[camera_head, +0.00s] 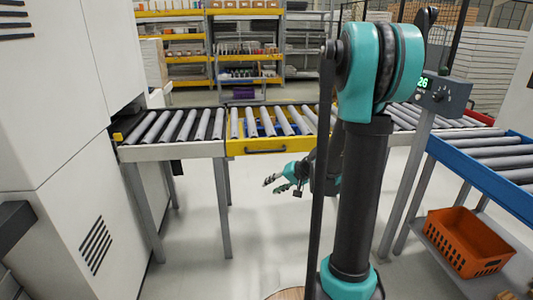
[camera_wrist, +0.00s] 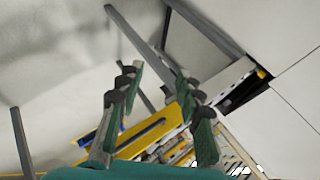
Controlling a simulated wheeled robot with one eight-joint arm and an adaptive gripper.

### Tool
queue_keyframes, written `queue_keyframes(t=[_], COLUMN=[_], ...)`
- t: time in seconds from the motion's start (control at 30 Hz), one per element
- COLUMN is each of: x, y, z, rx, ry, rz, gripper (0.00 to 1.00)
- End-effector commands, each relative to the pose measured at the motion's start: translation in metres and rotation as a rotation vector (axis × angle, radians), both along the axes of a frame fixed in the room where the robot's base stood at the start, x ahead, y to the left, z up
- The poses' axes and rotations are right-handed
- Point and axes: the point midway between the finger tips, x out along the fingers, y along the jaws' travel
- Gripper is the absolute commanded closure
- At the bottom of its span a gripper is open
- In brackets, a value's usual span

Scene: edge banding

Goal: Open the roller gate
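The roller gate is the yellow-framed conveyor section (camera_head: 278,144) in the middle of the roller line, lying level with the rollers beside it. Its front face has a dark handle (camera_head: 265,150). My gripper (camera_head: 272,183) is below and in front of the gate, pointing left, apart from it. In the wrist view the gripper (camera_wrist: 156,80) has its two green-and-black fingers spread with nothing between them. The yellow gate (camera_wrist: 172,122) shows behind the fingers, with its dark handle (camera_wrist: 140,138) partly hidden. My arm hides the gate's right end in the head view.
A large white machine (camera_head: 60,130) stands at the left. Grey conveyor legs (camera_head: 221,208) stand left of my gripper. A control box (camera_head: 442,96) on a post and a blue-framed conveyor (camera_head: 480,168) are at the right, with an orange crate (camera_head: 462,243) below. Floor before the gate is clear.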

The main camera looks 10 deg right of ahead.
Motion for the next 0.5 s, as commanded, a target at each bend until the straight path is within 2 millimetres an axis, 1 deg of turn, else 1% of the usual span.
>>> queue_keyframes(t=[0.03, 0.2, 0.3, 0.37, 0.4, 0.5], x=[0.020, 0.078, 0.108, 0.125, 0.135, 0.159], y=[-0.004, -0.016, -0.028, -0.036, -0.043, -0.061], z=[-0.001, -0.002, -0.005, -0.007, -0.009, -0.016], rx=[0.048, 0.226, 0.329, 0.390, 0.430, 0.531], ry=[-0.012, -0.068, -0.104, -0.129, -0.146, -0.191], rz=[-0.012, -0.045, -0.066, -0.078, -0.086, -0.107], gripper=[0.64, 0.64, 0.64, 0.64, 0.64, 0.64])
